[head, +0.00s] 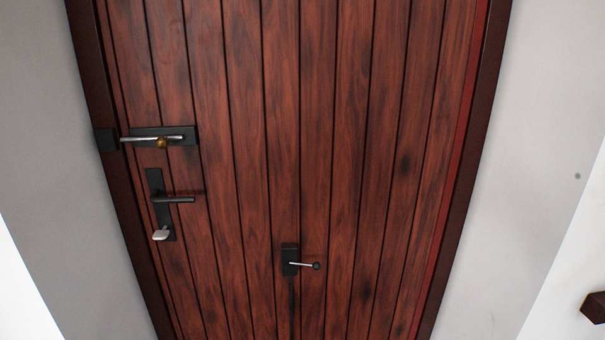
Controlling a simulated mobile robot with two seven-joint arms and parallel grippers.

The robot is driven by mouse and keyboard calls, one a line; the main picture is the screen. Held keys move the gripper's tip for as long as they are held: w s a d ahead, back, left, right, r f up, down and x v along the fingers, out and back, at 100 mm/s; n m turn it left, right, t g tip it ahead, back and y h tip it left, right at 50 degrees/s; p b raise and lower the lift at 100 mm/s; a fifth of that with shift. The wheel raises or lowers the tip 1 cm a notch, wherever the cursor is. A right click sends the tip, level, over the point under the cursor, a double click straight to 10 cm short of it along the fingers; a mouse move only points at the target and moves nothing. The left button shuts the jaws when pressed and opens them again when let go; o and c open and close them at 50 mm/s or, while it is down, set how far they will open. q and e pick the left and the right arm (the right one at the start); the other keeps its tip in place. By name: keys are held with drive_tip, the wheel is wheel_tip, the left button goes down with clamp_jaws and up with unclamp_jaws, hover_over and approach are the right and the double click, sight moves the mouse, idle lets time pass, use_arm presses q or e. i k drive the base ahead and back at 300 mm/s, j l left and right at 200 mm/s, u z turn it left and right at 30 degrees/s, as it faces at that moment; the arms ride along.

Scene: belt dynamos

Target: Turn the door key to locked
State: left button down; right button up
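The door key (160,235) is a small pale, silvery piece with a flat grip, set at the lower end of a black lock plate (155,184) on the left side of the wooden door (320,150). Its grip lies roughly sideways, pointing a little to the left. A black lever handle (178,199) sits above it on the same plate and points right, about level. Neither of my grippers shows in the head view.
A small lever latch (291,261) is low at mid-door. A dark wooden block (594,307) juts in at right.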

sight(161, 234)
drive_tip(key=u, duration=0.7)
drive_tip(key=k+j, duration=0.05)
drive_tip(key=j, duration=0.05)
